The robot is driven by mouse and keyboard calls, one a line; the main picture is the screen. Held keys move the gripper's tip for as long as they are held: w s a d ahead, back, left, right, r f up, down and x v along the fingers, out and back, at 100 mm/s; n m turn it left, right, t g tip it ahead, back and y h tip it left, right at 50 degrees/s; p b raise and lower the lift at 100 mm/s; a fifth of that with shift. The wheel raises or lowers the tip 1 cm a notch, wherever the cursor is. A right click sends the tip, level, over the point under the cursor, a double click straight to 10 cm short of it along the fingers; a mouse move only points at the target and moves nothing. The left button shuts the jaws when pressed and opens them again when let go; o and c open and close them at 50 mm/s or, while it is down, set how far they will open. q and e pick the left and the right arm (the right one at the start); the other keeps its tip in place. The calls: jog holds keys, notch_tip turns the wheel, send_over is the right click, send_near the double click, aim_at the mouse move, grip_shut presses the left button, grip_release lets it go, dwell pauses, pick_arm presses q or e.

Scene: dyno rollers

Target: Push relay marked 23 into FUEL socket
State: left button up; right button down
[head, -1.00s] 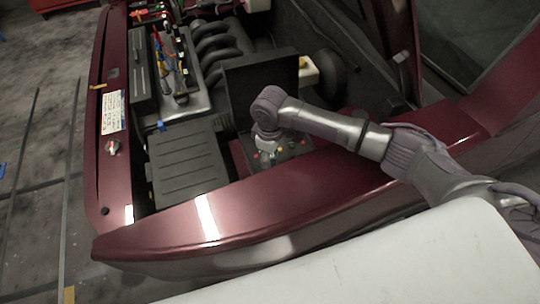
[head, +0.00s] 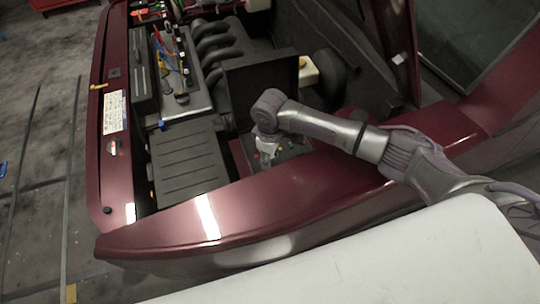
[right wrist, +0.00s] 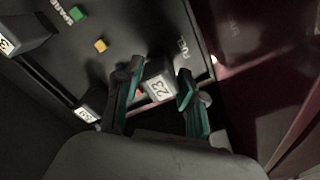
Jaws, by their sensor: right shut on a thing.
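In the right wrist view, the relay marked 23 (right wrist: 158,88) is a grey block with a white number label. My right gripper (right wrist: 158,72) has its two green-edged fingers on either side of it and is shut on it. The FUEL label (right wrist: 183,47) on the dark relay panel (right wrist: 125,25) is just beyond the relay. The FUEL socket itself cannot be made out, and I cannot tell how deep the relay sits. In the head view, my right gripper (head: 267,150) points down over the panel, and the relay is hidden. My left gripper is not in view.
Two other labelled relays stand on the panel, one at the upper left (right wrist: 22,34) and one (right wrist: 88,112) near the left finger. A black upright panel (head: 262,88) stands behind my gripper.

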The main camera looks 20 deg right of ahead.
jog(key=shift+f, duration=0.25)
dwell(0.5)
jog(key=shift+f, duration=0.4)
jog(key=c, duration=0.6)
grip_release()
